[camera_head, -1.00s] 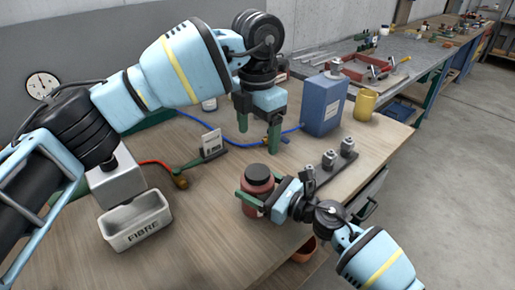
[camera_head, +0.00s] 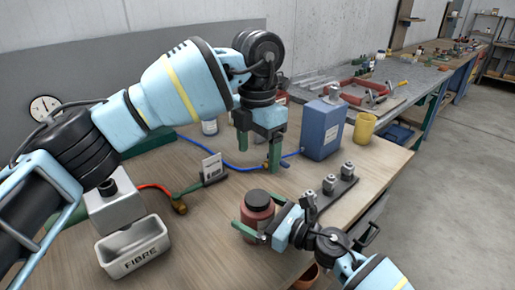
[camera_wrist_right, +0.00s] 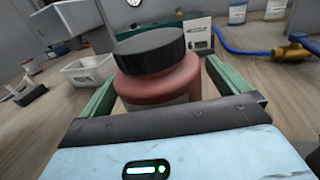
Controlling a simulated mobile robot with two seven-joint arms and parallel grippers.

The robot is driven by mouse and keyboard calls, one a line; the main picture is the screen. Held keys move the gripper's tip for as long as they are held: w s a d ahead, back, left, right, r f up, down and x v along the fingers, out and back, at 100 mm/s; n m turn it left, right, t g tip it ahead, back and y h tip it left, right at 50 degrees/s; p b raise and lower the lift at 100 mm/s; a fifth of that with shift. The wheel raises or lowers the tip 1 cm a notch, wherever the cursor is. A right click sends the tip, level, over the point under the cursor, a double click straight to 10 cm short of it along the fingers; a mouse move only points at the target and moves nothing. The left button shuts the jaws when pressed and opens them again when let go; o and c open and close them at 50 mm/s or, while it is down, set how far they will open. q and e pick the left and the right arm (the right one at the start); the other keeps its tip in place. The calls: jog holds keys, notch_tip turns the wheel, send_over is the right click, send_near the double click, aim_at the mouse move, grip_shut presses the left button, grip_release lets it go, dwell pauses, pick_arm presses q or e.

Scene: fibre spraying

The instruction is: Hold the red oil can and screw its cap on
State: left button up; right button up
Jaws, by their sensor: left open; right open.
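The red oil can (camera_head: 258,216) stands upright on the table, with a black cap (camera_head: 257,198) sitting on its top. Whether the cap is screwed tight cannot be seen. My right gripper (camera_head: 254,214) is open, with its green fingers either side of the can. In the right wrist view, the can (camera_wrist_right: 165,82) rises between the spread fingers, its black cap (camera_wrist_right: 150,47) on top, with a gap visible at the sides. My left gripper (camera_head: 259,150) is open and empty, pointing down behind and above the can.
A white FIBRE bin (camera_head: 134,262) stands at the left. A rack with metal fittings (camera_head: 333,192) lies right of the can. A blue hose (camera_head: 240,166) crosses behind. The front middle table is bare.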

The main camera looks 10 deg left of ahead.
jog(key=v, duration=0.7)
jog(key=shift+s+d, duration=0.2)
jog(key=shift+d, duration=0.15)
